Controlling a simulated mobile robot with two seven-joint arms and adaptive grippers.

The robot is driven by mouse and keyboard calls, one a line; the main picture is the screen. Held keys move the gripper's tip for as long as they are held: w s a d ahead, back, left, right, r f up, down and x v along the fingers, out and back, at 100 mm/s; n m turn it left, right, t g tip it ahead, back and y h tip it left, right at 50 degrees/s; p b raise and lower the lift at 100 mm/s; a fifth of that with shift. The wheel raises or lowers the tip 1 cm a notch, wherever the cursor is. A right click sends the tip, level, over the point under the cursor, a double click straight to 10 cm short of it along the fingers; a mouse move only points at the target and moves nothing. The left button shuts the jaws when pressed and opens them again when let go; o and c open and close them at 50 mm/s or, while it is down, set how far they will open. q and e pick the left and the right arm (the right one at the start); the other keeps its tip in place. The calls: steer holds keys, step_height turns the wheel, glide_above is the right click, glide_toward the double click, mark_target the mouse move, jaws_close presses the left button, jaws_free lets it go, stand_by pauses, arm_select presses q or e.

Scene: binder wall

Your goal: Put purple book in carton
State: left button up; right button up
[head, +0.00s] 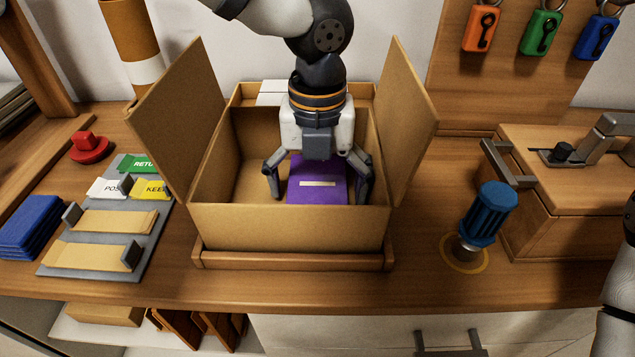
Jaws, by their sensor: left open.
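The purple book (317,184) is inside the open carton (290,228), towards its right half, with a pale label strip facing up. The cardboard carton stands on a wooden base on the counter, its side flaps raised. My left gripper (319,190) points down into the carton from above. Its fingers are spread, one on each side of the purple book; whether they touch it I cannot tell. The book's far part is hidden under the gripper. My right gripper is not in view; only part of my right arm shows at the right edge.
A grey tray (156,225) with labelled cards and a blue stack (29,227) lie left of the carton. A red stamp-like knob (89,146) is behind them. A blue-handled tool (488,213) and a wooden box (560,190) stand right.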

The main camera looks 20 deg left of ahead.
mark_target(318, 186)
arm_select(q)
step_height(318, 186, up, 12)
steer(key=shift+r+p, duration=0.15)
steer(key=shift+p, duration=0.25)
